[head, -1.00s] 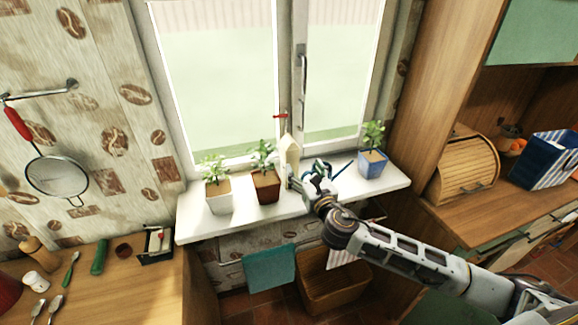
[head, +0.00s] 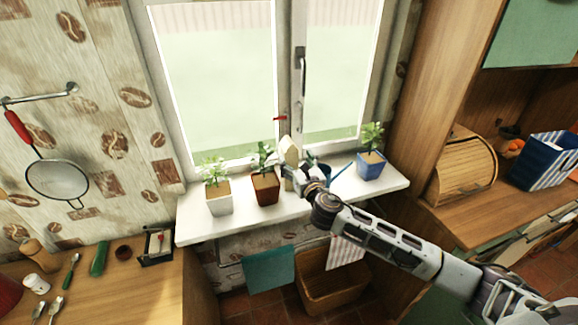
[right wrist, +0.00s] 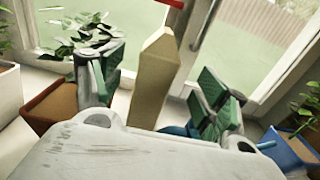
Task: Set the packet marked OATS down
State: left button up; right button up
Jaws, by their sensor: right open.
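A tall beige packet (head: 289,150) with a pointed top stands on the white windowsill (head: 225,226), between the brown plant pot and the window's middle post. I cannot read any marking on it, and its base is hidden. It also shows in the right wrist view (right wrist: 155,75), upright with a slight lean in the picture. My right gripper (head: 297,176) is at the packet. In the right wrist view its green-padded fingers (right wrist: 155,92) are spread wide, one on each side of the packet, with gaps visible. My left gripper is not in view.
A white pot (head: 219,204) and a brown pot (head: 266,192) with plants stand left of the packet. A blue pot (head: 370,167) stands to the right. A blue object (head: 327,173) sits close behind my gripper.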

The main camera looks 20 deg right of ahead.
aim_at(289, 150)
jog(key=shift+w, duration=1.1)
jog(key=shift+w+a+f+p, duration=0.1)
jog(key=shift+w+p, duration=0.15)
jog(key=shift+w, duration=1.05)
jog(key=shift+w+a+f+p, duration=0.1)
jog(key=shift+w+p, duration=0.1)
jog(key=shift+w, duration=1.1)
grip_shut()
